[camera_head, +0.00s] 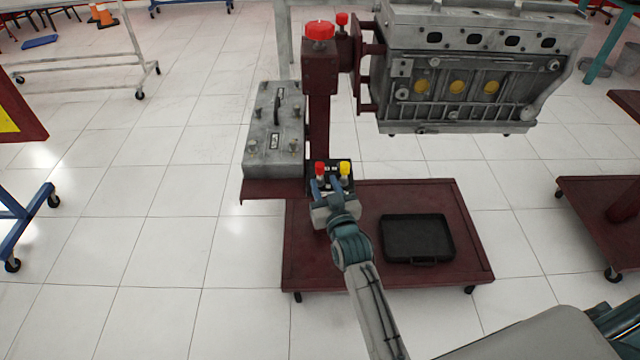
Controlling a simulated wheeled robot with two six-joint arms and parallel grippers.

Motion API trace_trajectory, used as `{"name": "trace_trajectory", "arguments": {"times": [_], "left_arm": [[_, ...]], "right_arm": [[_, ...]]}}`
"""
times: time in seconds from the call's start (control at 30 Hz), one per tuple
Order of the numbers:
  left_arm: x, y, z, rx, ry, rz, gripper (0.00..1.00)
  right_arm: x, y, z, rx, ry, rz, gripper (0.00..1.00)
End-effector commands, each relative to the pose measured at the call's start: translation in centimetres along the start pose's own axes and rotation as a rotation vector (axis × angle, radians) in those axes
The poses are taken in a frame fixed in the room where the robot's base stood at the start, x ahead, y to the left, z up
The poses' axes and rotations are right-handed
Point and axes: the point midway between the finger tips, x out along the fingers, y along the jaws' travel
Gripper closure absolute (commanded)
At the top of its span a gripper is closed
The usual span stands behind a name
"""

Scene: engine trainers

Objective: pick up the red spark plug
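The red spark plug (320,168) stands upright at the left in a small black holder (331,164) beside the engine stand's post. A yellow-topped plug (344,167) stands just right of it. My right gripper (325,182) reaches up from below to the near side of the holder. Its two blue fingers look apart, with the red plug's lower part near the gap between them. I cannot tell whether they touch it. The gripper hides the near part of the holder. My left gripper is not in view.
A grey engine block (470,75) hangs on the dark red stand (320,90) above right. A grey metal part (274,135) sits left of the holder. A black tray (418,216) lies on the red base (370,272). Open tiled floor is at left.

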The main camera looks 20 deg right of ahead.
Motion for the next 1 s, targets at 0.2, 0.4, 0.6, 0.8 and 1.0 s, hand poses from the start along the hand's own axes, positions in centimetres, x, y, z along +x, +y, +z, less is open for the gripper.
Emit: {"name": "trace_trajectory", "arguments": {"times": [0.2,0.4,0.6,0.8,1.0], "left_arm": [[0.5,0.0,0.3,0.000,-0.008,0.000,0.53],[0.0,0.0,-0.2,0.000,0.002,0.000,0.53],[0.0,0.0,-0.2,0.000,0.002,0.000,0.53],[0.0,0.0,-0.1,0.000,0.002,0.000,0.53],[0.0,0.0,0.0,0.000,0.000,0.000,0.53]], "right_arm": [[3.2,-0.2,-0.1,-0.001,0.001,0.000,0.64],[4.0,-0.2,-0.1,-0.001,0.000,0.000,0.64],[4.0,-0.2,-0.1,0.000,0.000,0.000,0.76],[3.9,-0.2,-0.1,0.000,0.000,0.000,1.00],[3.9,-0.2,-0.1,0.000,0.000,0.000,1.00]]}}
